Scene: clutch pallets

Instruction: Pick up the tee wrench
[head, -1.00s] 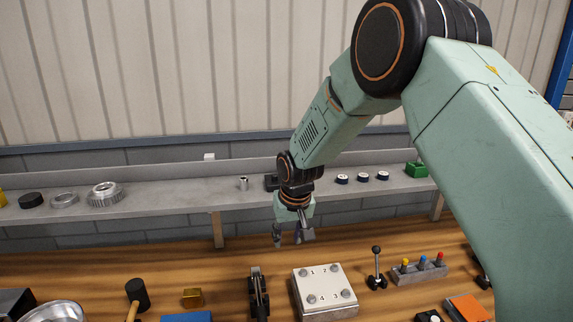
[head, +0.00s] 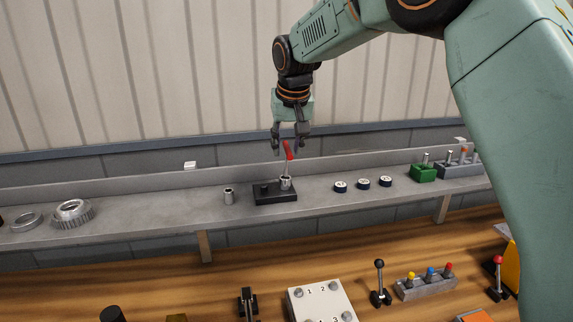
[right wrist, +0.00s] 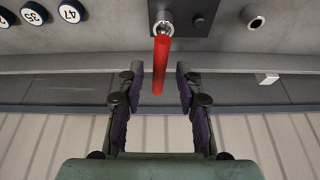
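The tee wrench (head: 288,151) has a red bar handle on a thin metal shaft. It stands upright in a metal socket on a small black block (head: 262,197) on the grey shelf. My right gripper (head: 289,147) points down at the handle from above, open and empty. In the right wrist view, the red handle (right wrist: 161,62) appears between the two spread fingertips (right wrist: 160,75), with a gap on each side. I cannot tell whether the fingers are level with it in depth. My left gripper is not in view.
On the shelf (head: 150,212), a small metal cylinder (head: 228,196) stands left of the block; numbered round pieces (head: 363,184) and a green block (head: 422,173) lie to the right. Below, the wooden bench holds a numbered plate (head: 322,302) and a lever (head: 380,284).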

